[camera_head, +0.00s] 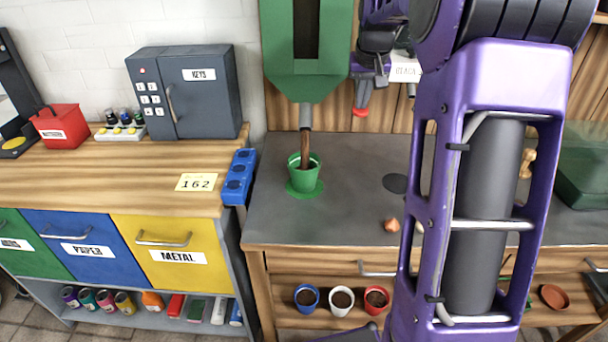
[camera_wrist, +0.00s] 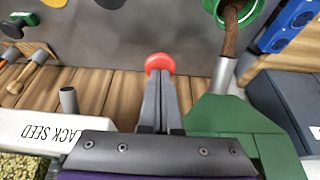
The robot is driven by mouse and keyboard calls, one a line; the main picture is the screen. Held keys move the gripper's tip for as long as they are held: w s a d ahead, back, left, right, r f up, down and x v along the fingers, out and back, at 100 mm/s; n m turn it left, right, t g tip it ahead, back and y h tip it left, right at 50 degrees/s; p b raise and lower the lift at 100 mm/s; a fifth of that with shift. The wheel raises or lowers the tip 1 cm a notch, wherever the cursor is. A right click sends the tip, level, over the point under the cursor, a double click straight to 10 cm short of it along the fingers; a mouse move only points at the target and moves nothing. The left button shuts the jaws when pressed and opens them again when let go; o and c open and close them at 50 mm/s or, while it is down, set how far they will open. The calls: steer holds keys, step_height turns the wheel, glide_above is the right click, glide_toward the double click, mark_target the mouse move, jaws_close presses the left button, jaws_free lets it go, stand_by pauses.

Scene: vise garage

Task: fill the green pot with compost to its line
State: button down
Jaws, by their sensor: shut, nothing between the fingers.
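A brown stream of compost (camera_head: 305,145) runs from the spout into the pot. It also shows in the wrist view (camera_wrist: 231,30), beside part of the pot (camera_wrist: 258,10). The pot's fill level and line cannot be made out. My gripper (camera_wrist: 160,100) is shut and empty to the right of the spout in the head view. A red knob (camera_wrist: 160,64) is at its fingertips; whether they touch is unclear.
Three small pots (camera_head: 341,300) with dark contents stand on the shelf below the bench. A blue holder (camera_head: 238,178) is fixed left of the grey bench top (camera_head: 345,215). A small brownish object (camera_head: 391,225) lies near its front edge. My arm hides part of the right side.

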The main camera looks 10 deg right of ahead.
step_height(320, 180, up, 6)
steer(key=p, duration=0.5)
steer(key=shift+r, duration=0.2)
steer(key=shift+f, duration=0.1)
stand_by(0.8)
steer(key=shift+f+b, duration=1.9)
steer(key=shift+f, duration=1.25)
steer(key=shift+r, duration=0.1)
steer(key=shift+r+p, duration=2.4)
steer(key=shift+r, duration=0.7)
